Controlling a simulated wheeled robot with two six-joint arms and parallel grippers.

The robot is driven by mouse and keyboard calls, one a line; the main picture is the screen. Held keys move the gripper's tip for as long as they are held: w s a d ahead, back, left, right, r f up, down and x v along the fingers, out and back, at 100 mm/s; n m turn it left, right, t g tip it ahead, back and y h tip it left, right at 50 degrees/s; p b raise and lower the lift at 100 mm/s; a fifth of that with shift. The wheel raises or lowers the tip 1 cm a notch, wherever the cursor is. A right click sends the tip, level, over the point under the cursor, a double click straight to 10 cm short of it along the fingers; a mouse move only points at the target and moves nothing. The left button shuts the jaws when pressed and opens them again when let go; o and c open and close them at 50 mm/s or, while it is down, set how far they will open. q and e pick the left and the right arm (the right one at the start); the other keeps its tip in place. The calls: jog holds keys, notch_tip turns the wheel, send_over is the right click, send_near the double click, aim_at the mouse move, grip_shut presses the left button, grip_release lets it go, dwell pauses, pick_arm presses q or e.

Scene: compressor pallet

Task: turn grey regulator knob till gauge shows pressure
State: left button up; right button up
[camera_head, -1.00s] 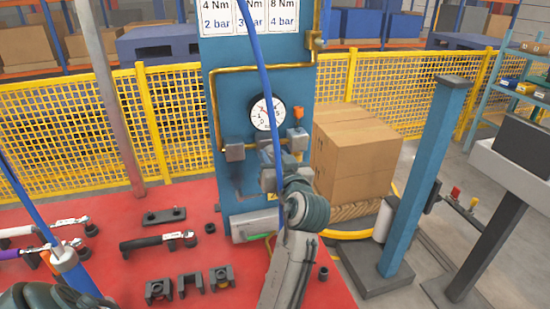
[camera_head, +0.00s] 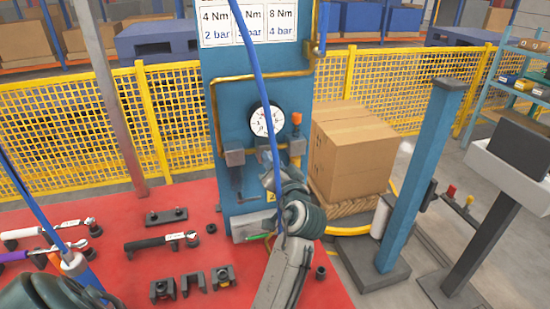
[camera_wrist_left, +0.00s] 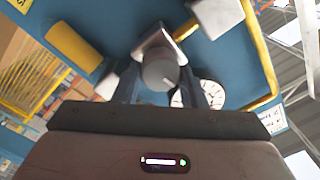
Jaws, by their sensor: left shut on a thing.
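The grey regulator knob (camera_wrist_left: 158,73) shows in the left wrist view between my left gripper's fingers (camera_wrist_left: 158,88). In the head view my left gripper (camera_head: 271,179) is at the regulator below the gauge, on the front of the blue panel (camera_head: 235,100), and hides the knob there. The gripper is shut on the knob. The round white gauge (camera_head: 266,120) is just above the gripper, partly crossed by a blue cable; it also shows partly in the wrist view (camera_wrist_left: 208,94). Its needle reading is too small to tell. My right gripper is not in view.
A red table (camera_head: 110,270) holds torque wrenches (camera_head: 162,241) and several small black holders (camera_head: 190,284). A cardboard box (camera_head: 350,150) stands right of the panel. A blue post (camera_head: 425,170) is farther right. A label sheet (camera_head: 235,22) hangs above the gauge.

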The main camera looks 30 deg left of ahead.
pick_arm(q)
jog(key=shift+r+m+t+p, duration=0.1)
jog(key=shift+m+t+p, duration=0.2)
jog(key=shift+m+p, duration=4.55)
jog(key=shift+m+b, duration=0.75)
jog(key=shift+m, duration=0.1)
jog(key=o, duration=0.7)
jog(key=shift+o, duration=1.4)
jog(key=shift+a, duration=0.15)
jog(key=shift+w+a+f, duration=0.1)
jog(key=shift+f, duration=0.15)
